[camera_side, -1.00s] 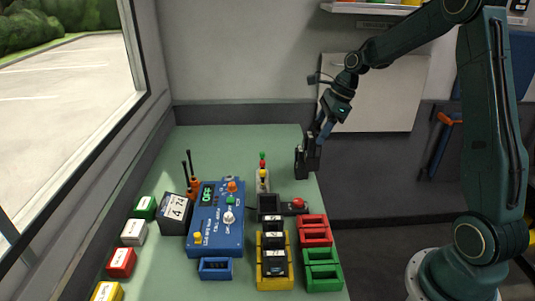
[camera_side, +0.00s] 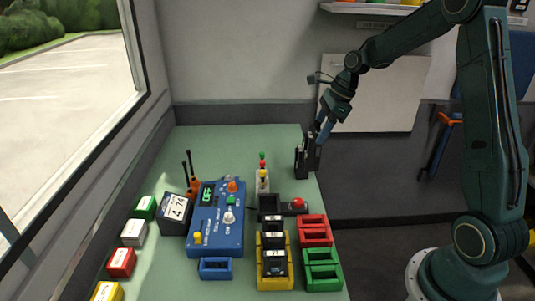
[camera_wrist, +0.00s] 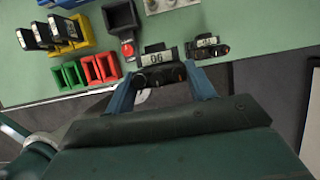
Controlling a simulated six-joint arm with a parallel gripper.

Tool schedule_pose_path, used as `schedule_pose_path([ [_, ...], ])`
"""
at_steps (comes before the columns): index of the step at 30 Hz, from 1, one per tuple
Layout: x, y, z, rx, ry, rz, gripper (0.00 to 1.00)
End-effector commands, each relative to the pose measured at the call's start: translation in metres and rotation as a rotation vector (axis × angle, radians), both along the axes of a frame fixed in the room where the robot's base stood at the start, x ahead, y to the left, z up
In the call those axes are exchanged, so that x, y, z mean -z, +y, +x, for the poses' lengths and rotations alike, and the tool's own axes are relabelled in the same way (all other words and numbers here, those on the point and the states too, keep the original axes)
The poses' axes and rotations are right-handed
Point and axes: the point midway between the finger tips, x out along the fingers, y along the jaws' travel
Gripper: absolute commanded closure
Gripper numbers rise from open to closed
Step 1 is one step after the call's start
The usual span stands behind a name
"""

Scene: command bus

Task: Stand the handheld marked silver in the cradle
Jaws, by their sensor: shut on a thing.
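My gripper (camera_side: 318,138) is at the far right edge of the green table. In the wrist view its two blue fingers (camera_wrist: 163,74) are shut on a black handheld (camera_wrist: 158,57), whose pale label seems to read 90 or 06. A second black handheld (camera_wrist: 207,44) stands beside it. In the side view the two dark handhelds (camera_side: 301,163) overlap, and I cannot tell any silver mark. A black open-topped holder (camera_side: 268,203), perhaps the cradle, stands nearer the front with a red dome button (camera_side: 299,204) beside it. It also shows in the wrist view (camera_wrist: 119,16) and looks empty.
A yellow rack (camera_side: 274,283) holds several handhelds. Red (camera_side: 314,231) and green (camera_side: 323,284) racks look empty. A blue control box (camera_side: 216,232) reads OFF, with a blue tray (camera_side: 215,268) in front. A small signal tower (camera_side: 262,178) stands behind the black holder. The back of the table is clear.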

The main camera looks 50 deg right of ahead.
Motion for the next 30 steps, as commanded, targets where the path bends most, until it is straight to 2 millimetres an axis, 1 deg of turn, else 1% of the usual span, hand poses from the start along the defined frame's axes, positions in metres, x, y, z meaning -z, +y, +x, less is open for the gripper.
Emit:
schedule_pose_path([
  [5, -0.001, 0.003, 0.001, -0.001, -0.002, 0.0, 0.89],
  [8, 0.0, 0.01, 0.004, -0.001, -0.001, -0.001, 0.89],
  [11, 0.001, 0.022, 0.008, -0.003, -0.001, -0.001, 0.89],
  [17, 0.003, 0.06, 0.018, -0.005, 0.001, -0.001, 0.89],
  [24, 0.006, 0.114, 0.027, -0.004, 0.0, -0.001, 0.89],
  [27, 0.008, 0.132, 0.028, -0.004, 0.0, -0.001, 0.89],
  [30, 0.008, 0.145, 0.028, -0.004, -0.001, -0.001, 0.89],
])
